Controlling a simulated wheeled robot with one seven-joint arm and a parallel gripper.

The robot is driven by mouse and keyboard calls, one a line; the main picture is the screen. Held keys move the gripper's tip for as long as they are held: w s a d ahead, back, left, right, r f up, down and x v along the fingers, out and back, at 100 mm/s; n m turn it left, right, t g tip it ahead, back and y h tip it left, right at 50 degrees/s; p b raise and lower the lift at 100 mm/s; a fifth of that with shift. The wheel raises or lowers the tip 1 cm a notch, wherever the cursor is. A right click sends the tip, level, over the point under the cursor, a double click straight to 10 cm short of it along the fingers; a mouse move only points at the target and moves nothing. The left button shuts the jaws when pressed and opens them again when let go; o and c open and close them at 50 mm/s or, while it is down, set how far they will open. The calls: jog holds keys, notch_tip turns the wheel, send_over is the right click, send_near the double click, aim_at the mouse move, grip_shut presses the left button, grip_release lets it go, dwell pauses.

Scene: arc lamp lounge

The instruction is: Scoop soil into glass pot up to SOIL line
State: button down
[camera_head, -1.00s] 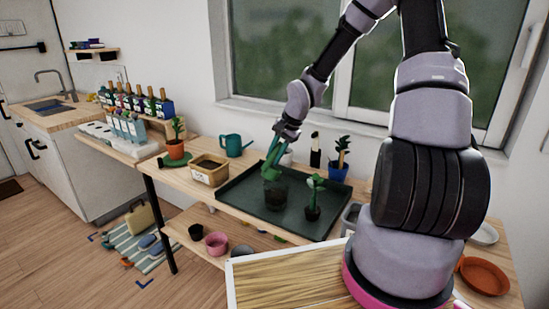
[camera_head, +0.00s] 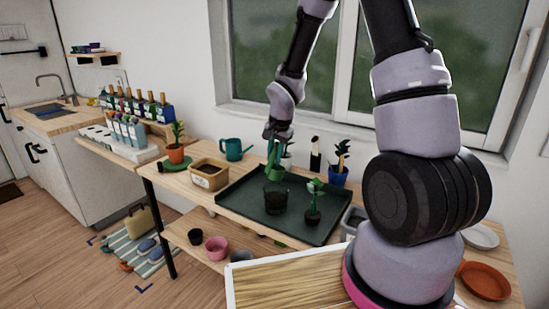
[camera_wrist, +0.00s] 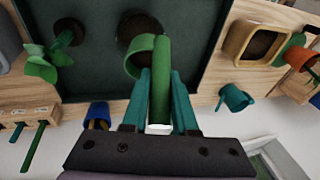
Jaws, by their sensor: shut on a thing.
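My gripper (camera_head: 277,140) is shut on the handle of a green scoop (camera_head: 274,163). The wrist view shows the scoop (camera_wrist: 142,60) between my gripper's teal fingers (camera_wrist: 160,100). The scoop hangs steeply over the glass pot (camera_head: 275,201), with its cup at or just above the rim; contact cannot be told. The pot stands on a dark tray (camera_head: 235,195) and looks dark with soil inside. In the wrist view the pot (camera_wrist: 132,22) is partly hidden behind the scoop. The SOIL line is not readable. A wooden bin (camera_head: 208,178) of dark soil stands left of the tray.
A small potted plant (camera_head: 313,208) stands right of the glass pot on the tray. A teal watering can (camera_head: 234,149) is behind the bin. A blue pot with tools (camera_head: 339,176) is at the back. A terracotta potted plant (camera_head: 176,151) is further left. The tray's front left is clear.

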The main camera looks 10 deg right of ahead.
jog(key=shift+a, duration=0.1)
jog(key=shift+h, duration=0.3)
jog(key=shift+r+h, duration=0.25)
jog(key=shift+h, duration=0.15)
jog(key=shift+r+t+h, duration=0.2)
jog(key=shift+t+h, duration=0.2)
jog(key=shift+h, duration=0.2)
jog(key=shift+r, duration=0.15)
jog(key=shift+r, duration=2)
